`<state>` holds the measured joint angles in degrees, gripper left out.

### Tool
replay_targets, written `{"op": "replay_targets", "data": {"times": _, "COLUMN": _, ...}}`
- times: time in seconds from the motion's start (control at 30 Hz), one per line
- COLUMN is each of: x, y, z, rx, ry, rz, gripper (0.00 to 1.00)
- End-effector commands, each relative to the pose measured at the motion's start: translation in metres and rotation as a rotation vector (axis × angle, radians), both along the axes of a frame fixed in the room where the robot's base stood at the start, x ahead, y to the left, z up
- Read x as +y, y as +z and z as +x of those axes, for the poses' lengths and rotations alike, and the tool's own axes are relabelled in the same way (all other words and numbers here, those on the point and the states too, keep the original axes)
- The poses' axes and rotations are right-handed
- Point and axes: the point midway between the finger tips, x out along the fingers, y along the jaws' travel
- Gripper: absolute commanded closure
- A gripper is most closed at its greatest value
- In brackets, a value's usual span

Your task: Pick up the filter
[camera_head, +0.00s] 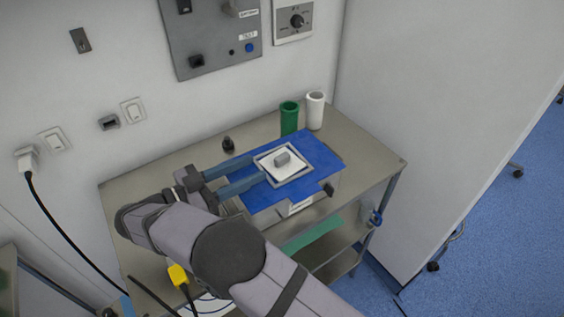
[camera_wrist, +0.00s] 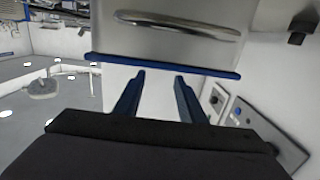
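The filter appears to be the white square piece (camera_head: 268,160) with a small grey block on its middle. It lies in a grey square frame on the blue top (camera_head: 317,150) of a metal box. My gripper (camera_head: 258,168) is open, its two blue-grey fingers over the blue top, reaching from the left to the frame's near left side. I cannot tell if the tips touch the frame. In the wrist view my gripper (camera_wrist: 160,76) shows two separated fingers with nothing between them. The filter cannot be made out there.
The metal box (camera_wrist: 115,45) with its handle and blue edge fills the upper wrist view. A green cup (camera_head: 289,119) and white cup (camera_head: 315,112) stand behind it on the steel table (camera_head: 370,165). A small dark object (camera_head: 228,146) stands left. The wall is close behind.

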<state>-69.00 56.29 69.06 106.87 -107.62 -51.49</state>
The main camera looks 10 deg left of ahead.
Motion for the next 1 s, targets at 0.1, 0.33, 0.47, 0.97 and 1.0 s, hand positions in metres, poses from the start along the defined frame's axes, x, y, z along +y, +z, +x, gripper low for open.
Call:
{"op": "replay_targets", "data": {"times": 0.1, "x": -0.008, "y": 0.002, "z": 0.008, "rx": 0.000, "ry": -0.002, "rz": -0.001, "gripper": 0.63}}
{"op": "replay_targets", "data": {"times": 0.33, "x": -0.013, "y": 0.000, "z": 0.012, "rx": -0.001, "ry": 0.001, "rz": 0.000, "gripper": 0.63}}
{"op": "replay_targets", "data": {"times": 0.47, "x": -0.021, "y": 0.002, "z": 0.019, "rx": 0.000, "ry": -0.002, "rz": -0.001, "gripper": 0.63}}
{"op": "replay_targets", "data": {"times": 0.97, "x": -0.050, "y": -0.003, "z": 0.046, "rx": -0.001, "ry": 0.002, "rz": 0.001, "gripper": 0.63}}
{"op": "replay_targets", "data": {"times": 1.0, "x": -0.050, "y": -0.003, "z": 0.046, "rx": -0.001, "ry": 0.002, "rz": 0.001, "gripper": 0.63}}
